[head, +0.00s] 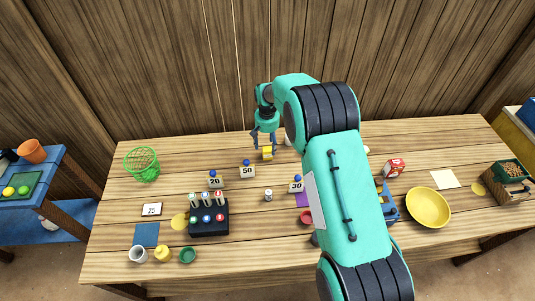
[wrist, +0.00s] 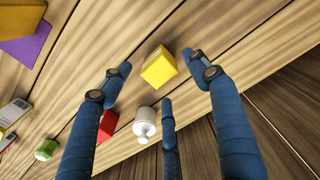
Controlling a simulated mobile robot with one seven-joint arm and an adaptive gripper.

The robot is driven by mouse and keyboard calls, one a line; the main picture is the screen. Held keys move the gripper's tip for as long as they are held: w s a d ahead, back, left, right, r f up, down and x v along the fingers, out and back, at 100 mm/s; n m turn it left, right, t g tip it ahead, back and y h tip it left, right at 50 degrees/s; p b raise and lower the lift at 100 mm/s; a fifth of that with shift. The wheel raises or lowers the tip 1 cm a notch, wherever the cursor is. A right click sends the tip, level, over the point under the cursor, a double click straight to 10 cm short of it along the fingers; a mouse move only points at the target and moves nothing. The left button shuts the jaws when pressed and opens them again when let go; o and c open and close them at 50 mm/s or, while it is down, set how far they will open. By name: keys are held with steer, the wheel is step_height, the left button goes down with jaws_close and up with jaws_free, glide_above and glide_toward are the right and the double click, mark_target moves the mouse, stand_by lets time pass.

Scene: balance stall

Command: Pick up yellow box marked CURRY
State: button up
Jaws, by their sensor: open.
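The yellow box (wrist: 158,67) stands on the wooden table in the wrist view. Its marking is too small to read there. The box also shows in the head view (head: 267,153), at the back middle of the table below my gripper (head: 264,136). In the wrist view my gripper (wrist: 160,80) has its blue fingers spread wide. The yellow box lies between and beyond the fingertips, and no finger visibly touches it. My gripper is open and empty.
A white bottle (wrist: 145,122) stands close to the box, beside one finger. A red item (wrist: 107,125) and a green-topped item (wrist: 46,149) are nearby.

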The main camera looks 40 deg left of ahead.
mark_target(268, 149)
steer(key=shift+f, duration=0.1)
steer(key=shift+w+f, duration=0.1)
steer(key=shift+f, duration=2.4)
steer(key=c, duration=1.3)
